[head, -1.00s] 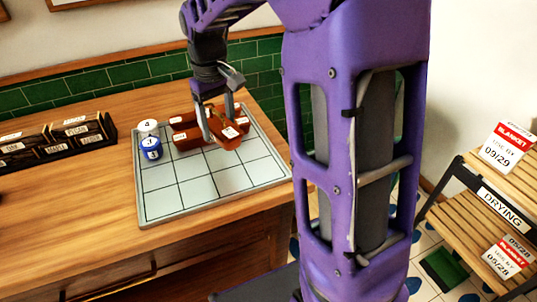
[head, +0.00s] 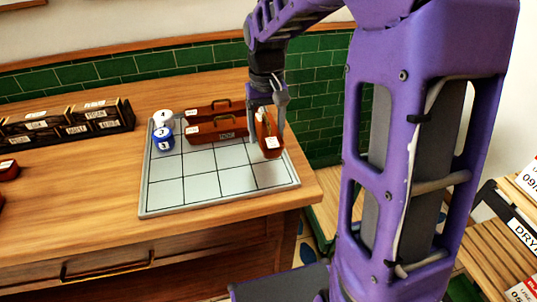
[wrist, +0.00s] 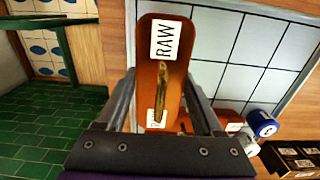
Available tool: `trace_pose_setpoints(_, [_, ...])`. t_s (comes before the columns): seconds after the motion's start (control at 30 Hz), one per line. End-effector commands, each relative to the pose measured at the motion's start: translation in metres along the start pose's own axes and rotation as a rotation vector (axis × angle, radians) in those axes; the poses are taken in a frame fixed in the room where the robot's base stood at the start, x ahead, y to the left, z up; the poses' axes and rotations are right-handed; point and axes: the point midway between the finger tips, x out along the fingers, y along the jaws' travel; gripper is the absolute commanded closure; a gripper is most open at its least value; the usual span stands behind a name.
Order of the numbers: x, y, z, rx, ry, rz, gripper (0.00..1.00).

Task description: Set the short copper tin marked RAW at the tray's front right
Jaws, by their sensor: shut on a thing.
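A short copper tin (head: 265,133) with a white label and a brass handle is in my gripper (head: 267,138). In the wrist view the tin (wrist: 147,82) lies lengthwise between the two fingers, and its far label reads RAW. My gripper is shut on it. The tin is over the right side of the pale gridded tray (head: 205,187), towards the back and near the right edge. I cannot tell whether its base touches the tray. The front squares of the tray are bare.
Two copper tins, one in front (head: 212,135) and one behind (head: 203,114), stand along the tray's back. Blue (head: 163,141) and white (head: 161,118) numbered pieces are at its back left. A dark rack of labelled boxes (head: 70,120) is farther left.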

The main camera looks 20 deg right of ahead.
Motion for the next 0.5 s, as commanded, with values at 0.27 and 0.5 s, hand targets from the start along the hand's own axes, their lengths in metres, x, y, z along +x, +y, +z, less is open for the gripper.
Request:
trace_pose_setpoints(0.27, [0.036,0.0,0.001,0.0,-0.003,0.0,1.0])
trace_pose_setpoints(0.5, [0.063,0.0,0.0,-0.001,0.0,0.0,1.0])
